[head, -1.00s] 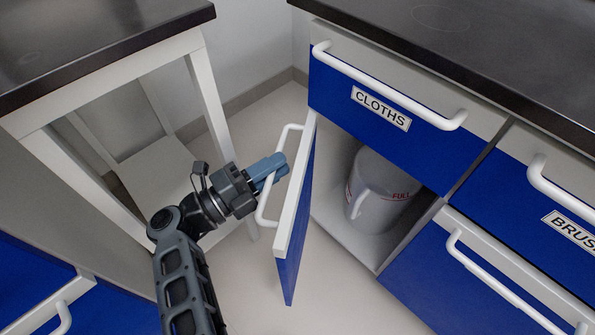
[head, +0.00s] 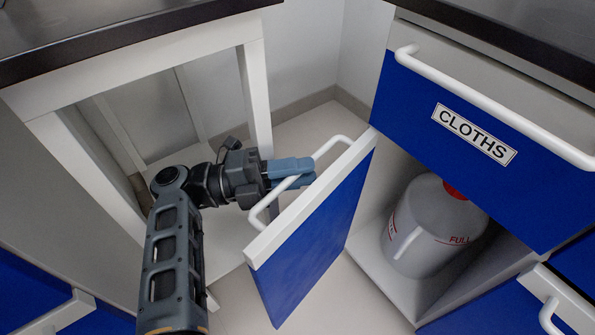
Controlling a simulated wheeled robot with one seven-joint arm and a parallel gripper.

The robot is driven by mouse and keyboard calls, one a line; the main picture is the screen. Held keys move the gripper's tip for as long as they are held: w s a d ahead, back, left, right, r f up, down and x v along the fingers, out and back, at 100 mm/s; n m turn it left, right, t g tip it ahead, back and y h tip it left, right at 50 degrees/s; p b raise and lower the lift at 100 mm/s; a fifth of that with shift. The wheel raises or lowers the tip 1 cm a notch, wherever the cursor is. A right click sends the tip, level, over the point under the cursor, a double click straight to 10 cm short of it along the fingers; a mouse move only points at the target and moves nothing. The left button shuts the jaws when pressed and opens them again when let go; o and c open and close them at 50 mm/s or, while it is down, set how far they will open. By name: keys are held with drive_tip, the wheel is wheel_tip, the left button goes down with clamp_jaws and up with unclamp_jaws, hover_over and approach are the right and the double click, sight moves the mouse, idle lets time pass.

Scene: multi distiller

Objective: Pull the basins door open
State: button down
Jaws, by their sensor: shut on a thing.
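The open door (head: 318,228) below the CLOTHS drawer stands swung well out from its cabinet. Its inner blue face and white top edge show in the head view. No basins label is visible on it. Its white bar handle (head: 329,148) is on the far side, facing my gripper. My gripper (head: 309,172) has blue fingers and is shut on this handle near its middle. The handle's part between the fingers is hidden.
A white jug (head: 432,228) marked FULL with a red cap stands inside the opened cabinet. The CLOTHS drawer (head: 455,90) above is closed. A white-legged table (head: 256,95) with a dark top stands close behind my gripper at left. Some floor shows beyond the door.

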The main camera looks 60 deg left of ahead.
drive_tip(key=shift+w, duration=0.1)
drive_tip(key=c, duration=1.2)
unclamp_jaws()
